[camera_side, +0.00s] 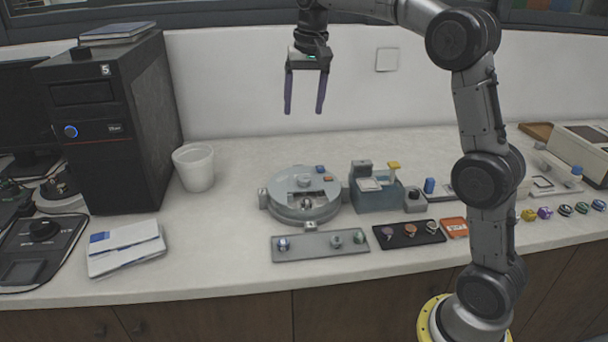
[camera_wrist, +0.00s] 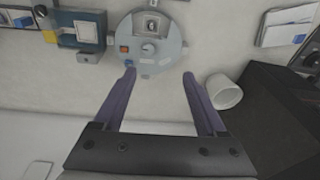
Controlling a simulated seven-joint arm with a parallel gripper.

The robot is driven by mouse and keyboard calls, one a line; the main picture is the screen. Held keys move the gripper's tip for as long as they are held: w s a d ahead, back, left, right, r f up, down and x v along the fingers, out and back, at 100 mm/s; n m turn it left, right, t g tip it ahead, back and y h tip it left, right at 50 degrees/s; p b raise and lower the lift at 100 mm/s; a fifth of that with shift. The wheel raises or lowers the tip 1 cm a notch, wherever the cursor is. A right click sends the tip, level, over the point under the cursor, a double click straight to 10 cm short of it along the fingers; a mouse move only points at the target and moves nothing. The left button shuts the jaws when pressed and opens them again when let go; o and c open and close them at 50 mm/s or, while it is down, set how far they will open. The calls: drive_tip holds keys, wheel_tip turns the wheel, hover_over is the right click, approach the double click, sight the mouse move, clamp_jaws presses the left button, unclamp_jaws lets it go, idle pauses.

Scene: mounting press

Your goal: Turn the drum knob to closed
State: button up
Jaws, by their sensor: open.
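The round grey drum (camera_side: 305,195) stands on the counter in the middle of the side view. Its top carries a recessed opening, small blue and red-orange buttons and a small knob-like part, too small to read its position. The drum also shows at the top of the wrist view (camera_wrist: 150,42), with a light round knob (camera_wrist: 148,50) on its face. My gripper (camera_side: 304,110) hangs high above the counter behind the drum, fingers pointing down, spread and empty. In the wrist view its two fingers (camera_wrist: 160,75) are apart, below the drum in the picture, touching nothing.
A grey-blue press unit (camera_side: 375,190) stands right of the drum. A grey tray (camera_side: 310,247) and a black tray (camera_side: 408,235) with small pieces lie in front. A white cup (camera_side: 195,167) and a black computer tower (camera_side: 115,120) stand left. The air around my gripper is clear.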

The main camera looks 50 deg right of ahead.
drive_tip(key=w+d+f, duration=0.3)
drive_tip(key=w+f, duration=0.1)
drive_tip(key=f, duration=0.1)
drive_tip(key=g, duration=0.2)
approach(304, 178)
drive_tip(key=shift+m, duration=0.4)
drive_tip(key=f, duration=0.8)
drive_tip(key=shift+s+d+f, duration=0.15)
drive_tip(key=shift+s+f, duration=0.05)
drive_tip(key=shift+f, duration=0.15)
clamp_jaws()
